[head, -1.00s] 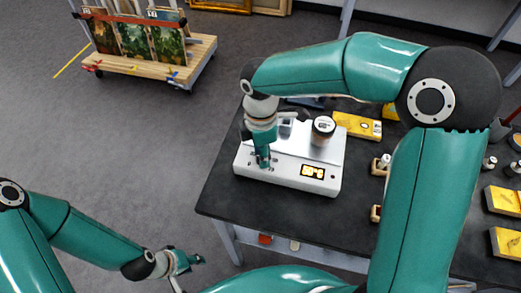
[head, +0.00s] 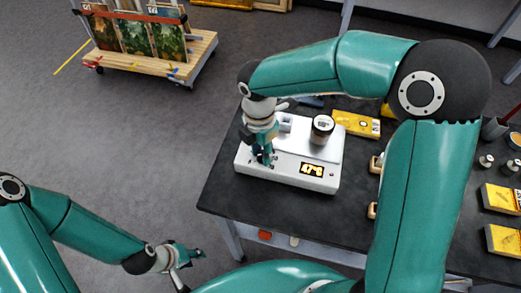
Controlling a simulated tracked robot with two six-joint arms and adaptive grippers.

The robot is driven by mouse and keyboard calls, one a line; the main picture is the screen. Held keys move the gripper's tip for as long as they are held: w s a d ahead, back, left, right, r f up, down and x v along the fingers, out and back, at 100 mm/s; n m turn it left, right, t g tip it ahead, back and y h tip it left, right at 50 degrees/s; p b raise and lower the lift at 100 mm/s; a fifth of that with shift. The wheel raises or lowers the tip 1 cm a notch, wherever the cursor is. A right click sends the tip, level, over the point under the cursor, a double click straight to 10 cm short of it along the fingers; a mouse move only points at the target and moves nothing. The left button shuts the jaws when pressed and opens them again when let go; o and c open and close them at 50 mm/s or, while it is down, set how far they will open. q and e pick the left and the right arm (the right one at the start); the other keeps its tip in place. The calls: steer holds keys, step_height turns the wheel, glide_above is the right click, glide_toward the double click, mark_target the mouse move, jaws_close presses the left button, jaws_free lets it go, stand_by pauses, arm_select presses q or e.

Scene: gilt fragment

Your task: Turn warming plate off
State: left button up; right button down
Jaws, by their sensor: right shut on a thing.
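The white warming plate (head: 318,157) stands near the left end of the dark table. Its display (head: 312,169) is lit and reads about 47°C. A dark jar with a pale lid (head: 322,129) and a small clear vessel (head: 285,123) stand on its top. My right gripper (head: 263,158) points down at the plate's front left and is shut on a small control there, mostly hidden by the fingers. My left gripper (head: 190,257) hangs low over the floor, away from the table; its finger opening is unclear.
Yellow boxes (head: 356,123) lie behind the plate, and more (head: 502,199) lie at the right. Small jars (head: 486,161) stand on the right side. The table's front left corner (head: 222,199) is bare. A wooden cart (head: 185,63) with paintings stands behind on the floor.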

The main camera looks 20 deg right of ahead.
steer(key=shift+w+r, duration=0.15)
steer(key=shift+w, duration=0.1)
steer(key=c, duration=0.9)
jaws_free()
steer(key=shift+o, duration=0.2)
steer(key=shift+s, duration=0.1)
step_height(320, 180, up, 12)
steer(key=shift+w+a, duration=0.15)
steer(key=shift+w, duration=0.2)
steer(key=shift+f, duration=0.2)
